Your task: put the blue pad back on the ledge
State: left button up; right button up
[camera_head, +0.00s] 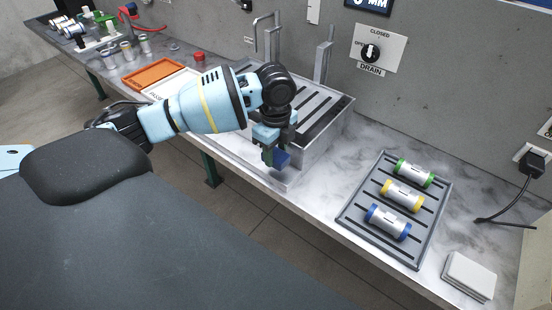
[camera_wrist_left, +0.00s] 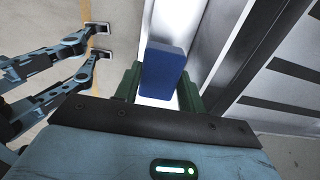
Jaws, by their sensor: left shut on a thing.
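The blue pad (camera_head: 282,160) is a small, dark blue block. My left gripper (camera_head: 270,154) is shut on it, at the near side of the metal basin. In the left wrist view the pad (camera_wrist_left: 164,72) sits between the two green fingers (camera_wrist_left: 160,88). A pale ledge-like strip (camera_wrist_left: 177,18) runs behind the pad there, along the basin. I cannot tell whether the pad touches this strip. In the head view the gripper and wrist hide part of the basin's front edge. My right gripper is not clearly in view.
The slatted basin (camera_head: 328,128) stands behind the gripper. To its right, a grey grooved tray (camera_head: 362,206) holds green-, yellow- and blue-ended cylinders. White pads (camera_head: 469,275) lie at the front right. An orange tray (camera_head: 152,74) and a red cap (camera_head: 199,57) are at left.

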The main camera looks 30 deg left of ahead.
aim_at(275, 153)
pick_arm(q)
jog(key=shift+f+p, duration=0.3)
jog(key=shift+f, duration=1.3)
jog(key=shift+f, duration=0.2)
jog(key=o, duration=0.9)
jog(key=shift+o, duration=0.2)
jog(key=shift+w+a, duration=0.1)
notch_tip(275, 153, up, 8)
jog(key=shift+r, duration=0.1)
